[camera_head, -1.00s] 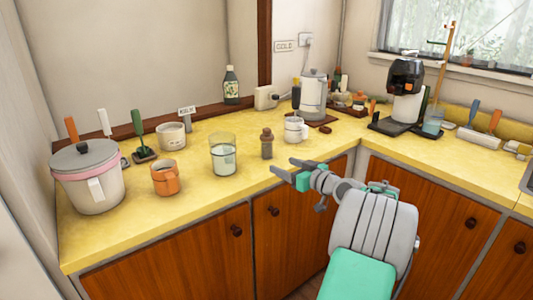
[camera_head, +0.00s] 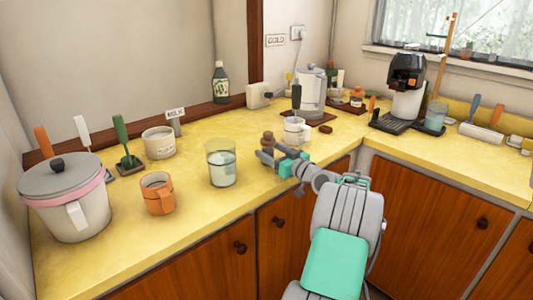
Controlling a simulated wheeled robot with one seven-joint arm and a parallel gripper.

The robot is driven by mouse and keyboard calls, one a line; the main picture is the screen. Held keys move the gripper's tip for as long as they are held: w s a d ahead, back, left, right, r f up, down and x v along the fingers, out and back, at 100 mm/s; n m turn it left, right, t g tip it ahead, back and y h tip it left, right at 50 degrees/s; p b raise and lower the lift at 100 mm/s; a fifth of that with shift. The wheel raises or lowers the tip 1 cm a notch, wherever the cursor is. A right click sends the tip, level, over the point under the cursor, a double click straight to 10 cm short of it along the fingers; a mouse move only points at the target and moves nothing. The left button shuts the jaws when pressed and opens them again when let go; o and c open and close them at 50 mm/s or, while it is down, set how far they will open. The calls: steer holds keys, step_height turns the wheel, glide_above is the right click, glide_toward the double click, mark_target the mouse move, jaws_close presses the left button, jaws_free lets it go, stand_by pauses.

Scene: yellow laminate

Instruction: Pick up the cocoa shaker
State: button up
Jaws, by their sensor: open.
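The cocoa shaker (camera_head: 267,140) looks like a small brown bottle with a rounded cap, standing upright on the yellow counter between the glass of water and the white mug. My gripper (camera_head: 266,154) is open at the shaker, with its fingers pointing left across the shaker's lower part. The fingers hide most of the shaker's body. I cannot tell whether the shaker stands between the fingers or just behind them, or whether they touch it.
A glass of water (camera_head: 221,166) stands left of my gripper, and a white mug (camera_head: 297,131) stands close behind it. An orange mug (camera_head: 158,194) and a lidded pot (camera_head: 66,200) are farther left. The counter's front strip (camera_head: 215,203) is clear.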

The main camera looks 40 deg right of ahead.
steer(key=shift+w, duration=0.8)
jaws_close()
